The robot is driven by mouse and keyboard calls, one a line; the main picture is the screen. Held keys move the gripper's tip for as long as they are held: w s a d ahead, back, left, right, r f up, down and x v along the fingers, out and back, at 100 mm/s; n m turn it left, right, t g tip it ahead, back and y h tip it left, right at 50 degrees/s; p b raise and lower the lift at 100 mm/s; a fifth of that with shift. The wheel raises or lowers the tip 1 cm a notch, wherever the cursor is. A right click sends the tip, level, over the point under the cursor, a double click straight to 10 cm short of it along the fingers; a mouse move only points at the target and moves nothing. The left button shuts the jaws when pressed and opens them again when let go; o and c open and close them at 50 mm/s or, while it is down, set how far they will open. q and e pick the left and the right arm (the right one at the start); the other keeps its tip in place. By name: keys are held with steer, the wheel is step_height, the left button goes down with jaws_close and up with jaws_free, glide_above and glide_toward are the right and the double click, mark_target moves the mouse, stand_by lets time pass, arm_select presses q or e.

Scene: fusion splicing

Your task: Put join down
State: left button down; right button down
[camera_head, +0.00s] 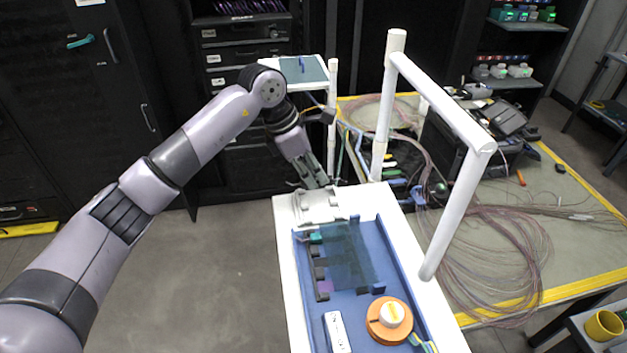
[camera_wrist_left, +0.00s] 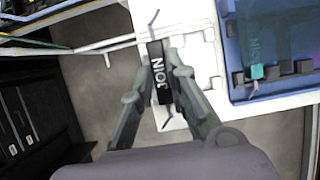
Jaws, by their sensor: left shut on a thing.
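The join is a small black block with white "JOIN" lettering (camera_wrist_left: 159,88) and a thin grey lead at each end. In the left wrist view my left gripper (camera_wrist_left: 160,66) is shut on it, with a finger on either side. In the head view my left gripper (camera_head: 318,180) is over the far end of the white cart (camera_head: 284,235), by a pale grey holder (camera_head: 318,207). The join is hard to make out there. I cannot tell whether it touches the white surface. My right gripper is not in view.
A blue tray (camera_head: 366,310) on the cart holds a translucent dark panel (camera_head: 350,258), an orange spool (camera_head: 380,326) and a white remote-like item (camera_head: 337,333). A white pipe frame (camera_head: 452,105) rises on the right.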

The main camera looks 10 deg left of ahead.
arm_select(q)
step_height(320, 180, down, 3)
steer(key=shift+f+p, duration=0.15)
steer(key=shift+p, duration=0.35)
steer(key=shift+f, duration=0.25)
steer(key=c, duration=1.6)
jaws_free()
steer(key=shift+o, duration=0.2)
steer(key=shift+r, duration=0.15)
steer(key=shift+r, duration=0.15)
steer(key=b+v, duration=0.3)
steer(key=v, duration=0.8)
steer(key=shift+a+r, duration=0.25)
steer(key=shift+r, duration=0.1)
